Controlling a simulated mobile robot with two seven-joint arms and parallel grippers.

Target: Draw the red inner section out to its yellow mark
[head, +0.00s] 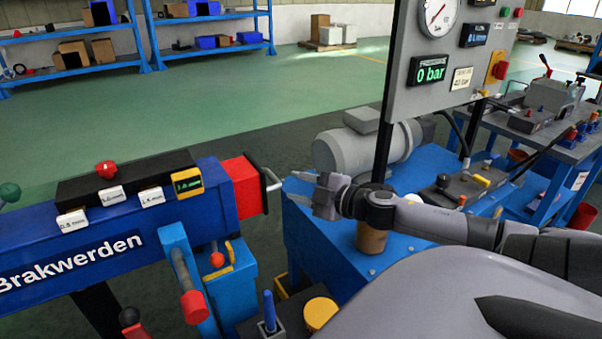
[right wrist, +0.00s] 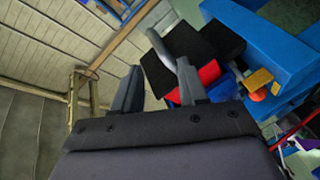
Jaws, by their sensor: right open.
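The red inner section (head: 247,186) sticks a short way out of the blue beam (head: 100,240) marked "Brakwerden". A metal loop handle (head: 272,180) is on its end face. I see no yellow mark on the visible red part. My right gripper (head: 297,186) is open and empty, just right of the handle and pointing at it. In the right wrist view the handle (right wrist: 165,50) lies ahead of the fingers, close to the right finger, with the red section (right wrist: 208,74) behind it. I cannot tell whether they touch. My left gripper is not in view.
Labels and a small yellow-framed display (head: 187,183) sit on the beam. A blue bench with a grey motor (head: 365,150) stands behind my right arm. A gauge panel (head: 440,60) reads 0 bar. A blue clamp with a red-tipped lever (head: 193,300) stands below the beam.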

